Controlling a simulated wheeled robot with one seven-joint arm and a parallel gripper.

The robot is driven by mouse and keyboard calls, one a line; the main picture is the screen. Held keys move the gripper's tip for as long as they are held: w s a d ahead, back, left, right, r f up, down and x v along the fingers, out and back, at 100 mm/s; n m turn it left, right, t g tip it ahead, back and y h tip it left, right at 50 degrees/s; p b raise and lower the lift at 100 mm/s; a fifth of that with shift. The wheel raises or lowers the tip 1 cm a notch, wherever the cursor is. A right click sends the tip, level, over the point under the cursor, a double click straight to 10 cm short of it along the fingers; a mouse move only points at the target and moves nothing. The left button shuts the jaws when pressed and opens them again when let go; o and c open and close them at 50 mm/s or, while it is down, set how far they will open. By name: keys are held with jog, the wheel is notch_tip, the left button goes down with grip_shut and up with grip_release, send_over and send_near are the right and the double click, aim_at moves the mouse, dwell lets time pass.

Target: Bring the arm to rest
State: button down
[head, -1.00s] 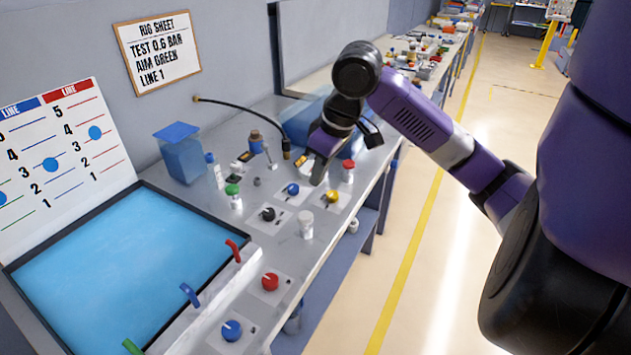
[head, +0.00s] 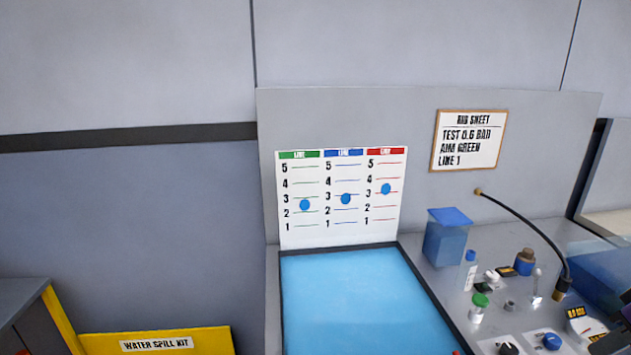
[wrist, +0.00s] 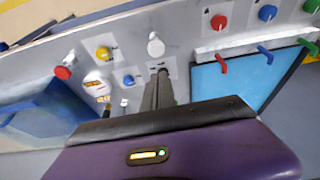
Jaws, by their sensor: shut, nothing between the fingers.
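My gripper (wrist: 158,78) shows in the wrist view, its two dark fingers together with nothing between them. The purple wrist housing fills the bottom of that view.
The wrist view shows a yellow knob (wrist: 103,53), a red knob (wrist: 219,21) and a red lever (wrist: 221,63) by the blue basin (head: 360,295). A hose (head: 535,230), a blue-lidded container (head: 445,240) and a yellow spill kit (head: 205,340) show in the head view.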

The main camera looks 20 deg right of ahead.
jog(key=w+d+r+t+h, duration=0.1)
jog(key=w+r+t+h, duration=0.1)
jog(key=w+r+t, duration=0.95)
jog(key=w+a+r+m+t+h, duration=0.4)
jog(key=w+a+r+t, duration=0.15)
jog(key=r, duration=0.35)
jog(key=s+a+f+m+g+h, duration=0.1)
jog(key=s+a+f+m+h, duration=0.1)
jog(key=s+a+f, duration=0.55)
jog(key=s+a+f+m+g+h, duration=0.15)
jog(key=s+a+f, duration=0.25)
jog(key=a+f, duration=0.7)
jog(key=s+a+f+n+g+y, duration=0.1)
jog(key=s+a+f+n+y, duration=0.4)
jog(key=s, duration=0.4)
jog(key=s+a+f+n+g+y, duration=0.2)
jog(key=s+a+f+n+y, duration=0.3)
jog(key=s+a+f, duration=0.2)
jog(key=shift+s+a+f, duration=0.3)
jog(key=shift+s+a, duration=0.15)
jog(key=shift+s, duration=0.55)
